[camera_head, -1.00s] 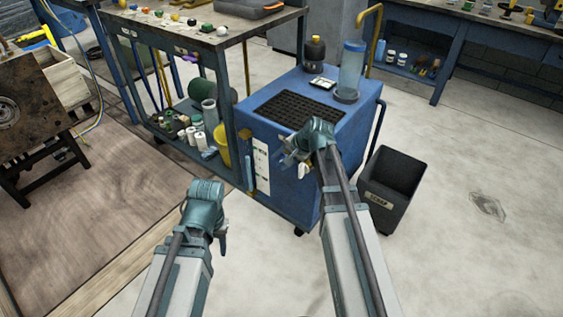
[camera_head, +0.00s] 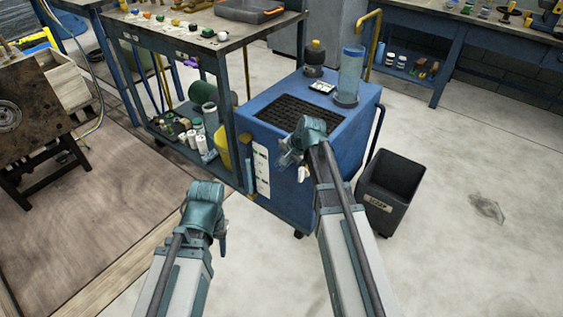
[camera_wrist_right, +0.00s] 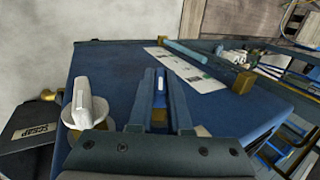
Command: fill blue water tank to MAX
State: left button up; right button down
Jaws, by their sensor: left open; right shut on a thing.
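The blue wheeled cabinet (camera_head: 345,125) stands right of centre, with a clear blue-tinted cylinder (camera_head: 350,78) on top. A white printed strip (camera_head: 262,170) is on its front; it also shows in the right wrist view (camera_wrist_right: 190,70). No MAX mark is readable. A white knob (camera_wrist_right: 92,105) on a round base stands out from the cabinet, left of my right gripper. My left gripper (camera_head: 222,240) is open, low and apart from the cabinet.
A dark scrap bin (camera_head: 392,185) stands right of the cabinet. A workbench (camera_head: 200,30) with small bottles on its lower shelf is on the left. The floor at right is clear.

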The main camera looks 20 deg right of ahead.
jog(key=shift+w+a+r+g+h+p, duration=0.1)
jog(key=shift+w+g+h+p, duration=0.1)
jog(key=shift+g+h+p, duration=0.75)
jog(key=shift+s+g+h, duration=0.1)
jog(key=shift+g+h, duration=0.55)
jog(key=shift+g, duration=0.4)
jog(key=c, duration=0.9)
grip_release()
jog(key=shift+o, duration=0.2)
jog(key=shift+r, duration=0.1)
notch_tip(320, 180, up, 14)
jog(key=p, duration=1.4)
jog(key=shift+f, duration=0.25)
jog(key=shift+a, duration=0.1)
